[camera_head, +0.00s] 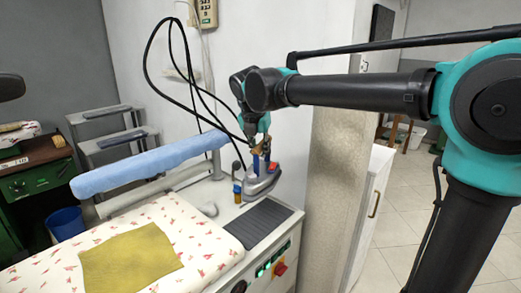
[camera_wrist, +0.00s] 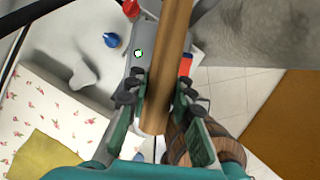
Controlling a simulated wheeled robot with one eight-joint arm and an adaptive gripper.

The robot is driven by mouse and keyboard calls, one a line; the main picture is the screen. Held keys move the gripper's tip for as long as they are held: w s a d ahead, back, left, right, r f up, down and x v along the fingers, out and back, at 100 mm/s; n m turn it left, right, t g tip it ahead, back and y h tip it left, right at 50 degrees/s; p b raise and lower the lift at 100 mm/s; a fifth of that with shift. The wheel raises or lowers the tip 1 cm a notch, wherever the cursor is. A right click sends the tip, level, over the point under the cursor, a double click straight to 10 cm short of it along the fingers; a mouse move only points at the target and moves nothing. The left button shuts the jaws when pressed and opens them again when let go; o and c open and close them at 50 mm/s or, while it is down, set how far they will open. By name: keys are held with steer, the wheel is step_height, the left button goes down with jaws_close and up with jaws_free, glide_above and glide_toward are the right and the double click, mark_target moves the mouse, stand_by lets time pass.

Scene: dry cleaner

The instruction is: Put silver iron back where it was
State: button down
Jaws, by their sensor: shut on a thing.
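The silver iron (camera_head: 262,185) is at the back of the ironing table, over or near the far end of a dark ribbed pad (camera_head: 258,222). I cannot tell whether it touches the surface. My gripper (camera_head: 259,147) is above the iron, pointing down, and is shut on its handle. In the wrist view, the brown wooden handle (camera_wrist: 168,60) runs between the fingers of my gripper (camera_wrist: 158,100). The handle and fingers hide part of what lies below. Most of the ribbed pad is bare in the head view.
A padded blue sleeve board (camera_head: 150,165) extends left of the iron. A patterned ironing surface (camera_head: 200,225) carries a mustard cloth (camera_head: 130,260). Black cables (camera_head: 190,75) hang behind my gripper. A pillar (camera_head: 328,170) stands close on the right.

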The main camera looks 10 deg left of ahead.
step_height(320, 180, down, 15)
stand_by(0.8)
steer(key=c, duration=1.4)
jaws_free()
steer(key=shift+o, duration=0.4)
